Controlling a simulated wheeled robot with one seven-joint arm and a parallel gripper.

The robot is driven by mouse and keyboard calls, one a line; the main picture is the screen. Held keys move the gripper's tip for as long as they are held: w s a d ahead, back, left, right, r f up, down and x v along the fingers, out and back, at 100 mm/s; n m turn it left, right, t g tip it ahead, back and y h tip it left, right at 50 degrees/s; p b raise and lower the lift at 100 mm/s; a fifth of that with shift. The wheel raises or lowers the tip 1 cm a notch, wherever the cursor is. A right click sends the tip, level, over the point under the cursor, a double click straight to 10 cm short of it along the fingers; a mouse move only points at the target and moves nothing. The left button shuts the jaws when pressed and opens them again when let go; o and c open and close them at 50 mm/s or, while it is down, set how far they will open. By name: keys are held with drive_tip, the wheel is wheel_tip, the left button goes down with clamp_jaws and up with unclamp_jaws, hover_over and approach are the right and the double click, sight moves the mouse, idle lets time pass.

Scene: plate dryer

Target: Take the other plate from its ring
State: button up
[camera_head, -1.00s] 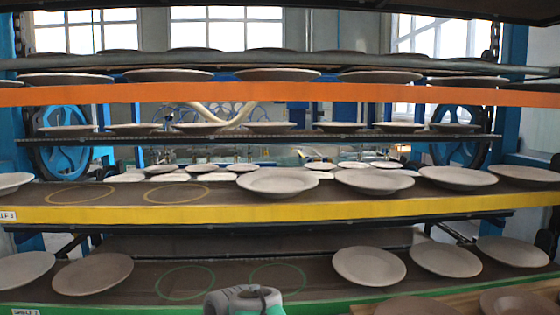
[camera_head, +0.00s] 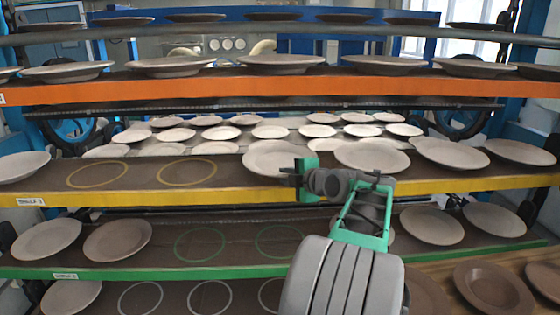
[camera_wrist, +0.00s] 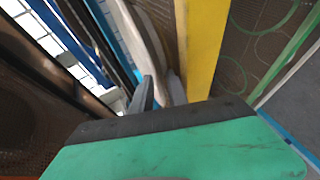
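On the yellow-edged shelf (camera_head: 130,200), a pale plate (camera_head: 268,155) sits just right of two empty yellow rings (camera_head: 97,175). My gripper (camera_head: 291,178) is at this plate's front right rim, above the yellow edge, and hides part of it. Another plate (camera_head: 372,157) lies just right of it. In the wrist view, a grey finger (camera_wrist: 143,95) stands beside a pale plate seen edge-on (camera_wrist: 150,40), next to the yellow edge (camera_wrist: 203,45). I cannot tell whether the fingers are closed on the rim.
The green-edged shelf (camera_head: 160,270) below has plates and two empty green rings (camera_head: 200,245). The orange-edged shelf (camera_head: 200,88) above holds a row of plates. Brown plates (camera_head: 493,287) lie on a wooden surface at lower right. More plates (camera_head: 220,133) stand behind.

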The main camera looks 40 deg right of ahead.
drive_tip(key=shift+c, duration=0.5)
drive_tip(key=shift+w, duration=0.1)
clamp_jaws()
idle(0.8)
drive_tip(key=shift+r, duration=0.15)
